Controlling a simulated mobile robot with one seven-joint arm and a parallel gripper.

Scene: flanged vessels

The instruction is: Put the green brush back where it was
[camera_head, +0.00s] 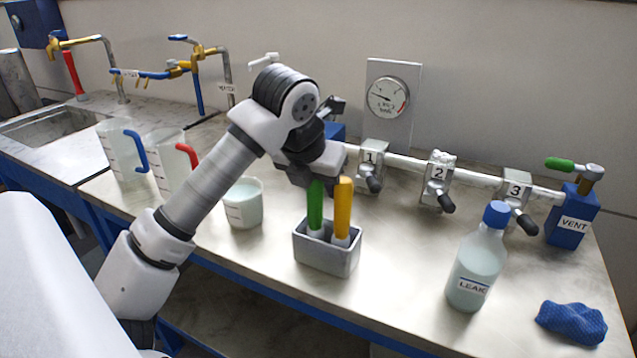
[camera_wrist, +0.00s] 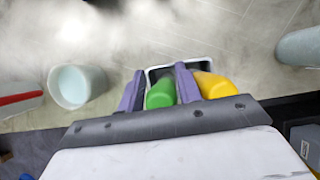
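The green brush (camera_head: 315,206) stands upright in a grey rectangular holder (camera_head: 325,261), to the left of a yellow-handled brush (camera_head: 343,207). Its pale lower end shows inside the holder. My gripper (camera_head: 318,180) is directly above and around the top of the green handle. In the wrist view the green brush (camera_wrist: 161,94) is between the two purple fingers of my gripper (camera_wrist: 159,88). The right finger lies between the green handle and the yellow handle (camera_wrist: 215,86). Whether both fingers press on the green handle cannot be told.
A white beaker (camera_head: 243,203) is left of the holder, with two handled jugs (camera_head: 175,160) farther left. A LEAK bottle (camera_head: 476,262) and blue cloth (camera_head: 571,322) are on the right. Numbered valves (camera_head: 437,182) line the pipe behind. The bench between holder and bottle is clear.

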